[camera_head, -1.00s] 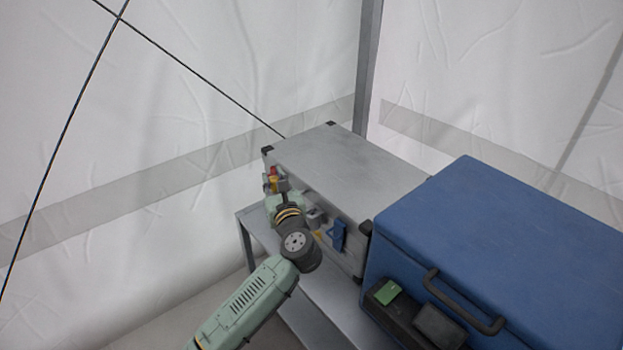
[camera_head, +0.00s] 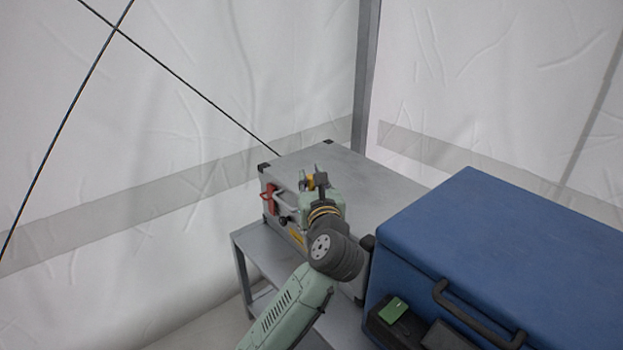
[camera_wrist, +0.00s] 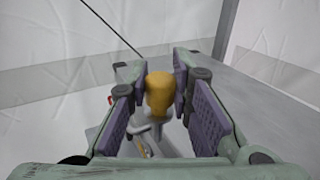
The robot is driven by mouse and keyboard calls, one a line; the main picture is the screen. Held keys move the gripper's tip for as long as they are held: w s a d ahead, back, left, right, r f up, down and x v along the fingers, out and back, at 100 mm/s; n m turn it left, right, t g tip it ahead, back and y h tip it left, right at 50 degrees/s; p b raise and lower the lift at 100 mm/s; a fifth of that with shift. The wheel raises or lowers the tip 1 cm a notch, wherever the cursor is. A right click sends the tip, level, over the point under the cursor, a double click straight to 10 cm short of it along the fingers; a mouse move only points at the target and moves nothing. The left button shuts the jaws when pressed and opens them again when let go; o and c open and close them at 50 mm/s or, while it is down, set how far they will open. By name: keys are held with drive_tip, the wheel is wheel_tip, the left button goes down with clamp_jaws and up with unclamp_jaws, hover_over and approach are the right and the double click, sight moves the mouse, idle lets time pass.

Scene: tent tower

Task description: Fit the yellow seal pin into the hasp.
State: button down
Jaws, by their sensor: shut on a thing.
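My gripper (camera_head: 313,180) is shut on the yellow seal pin (camera_head: 308,179), near the top front edge of a grey metal case (camera_head: 346,161). In the wrist view the pin's rounded yellow head (camera_wrist: 159,92) stands between the purple pads, and its lower part is hard to make out. A red fitting (camera_head: 268,198) is on the case's front at the left. The pin is apart from it, to its right and higher in the picture. I cannot tell for sure whether this fitting is the hasp. My arm hides the right part of the front.
The case stands on a grey metal shelf (camera_head: 242,262). A large blue box (camera_head: 510,240) with a black handle (camera_head: 470,318) stands close at the right. A grey post (camera_head: 366,75) and white tent walls are behind. The case's top is clear.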

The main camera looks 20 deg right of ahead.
drive_tip(key=shift+f+b, duration=2.25)
drive_tip(key=shift+f, duration=0.6)
drive_tip(key=shift+f, duration=0.2)
drive_tip(key=shift+f+b, duration=0.3)
drive_tip(key=shift+b, duration=0.15)
drive_tip(key=shift+f+b, duration=0.6)
drive_tip(key=shift+f, duration=0.15)
drive_tip(key=shift+r+p, duration=0.7)
drive_tip(key=shift+r, duration=0.15)
drive_tip(key=shift+f+b, duration=1)
drive_tip(key=shift+f, duration=0.05)
idle(0.3)
drive_tip(key=c, duration=1.8)
unclamp_jaws()
drive_tip(key=o, duration=0.4)
drive_tip(key=shift+o, duration=0.2)
drive_tip(key=shift+d, duration=0.1)
